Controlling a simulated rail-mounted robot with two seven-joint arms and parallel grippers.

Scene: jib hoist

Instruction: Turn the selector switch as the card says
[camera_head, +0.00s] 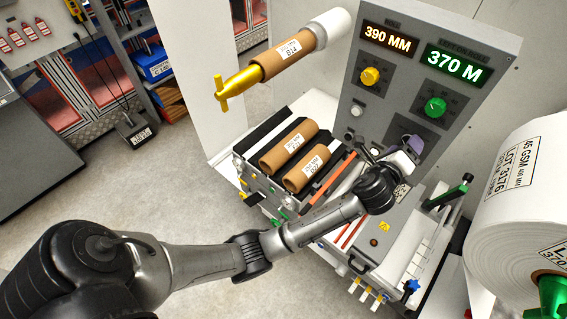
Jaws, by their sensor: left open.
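A grey control panel (400,92) stands at the upper right. It carries a yellow knob (370,76) under a display reading 390 MM and a green knob (435,107) under a display reading 370 M. A purple part (411,146) shows low on the panel, partly behind my gripper; I cannot tell whether it is the selector switch. My left gripper (388,156) is open in front of the panel's lower part, close to the purple part; I cannot tell whether they touch. No card with a readable instruction shows. My right gripper is out of view.
Cardboard cores (289,145) lie on a black rack below the panel. A yellow-tipped spindle (235,88) holds another core. A large white roll (520,205) stands at the right. A grey machine box (388,238) lies under my arm.

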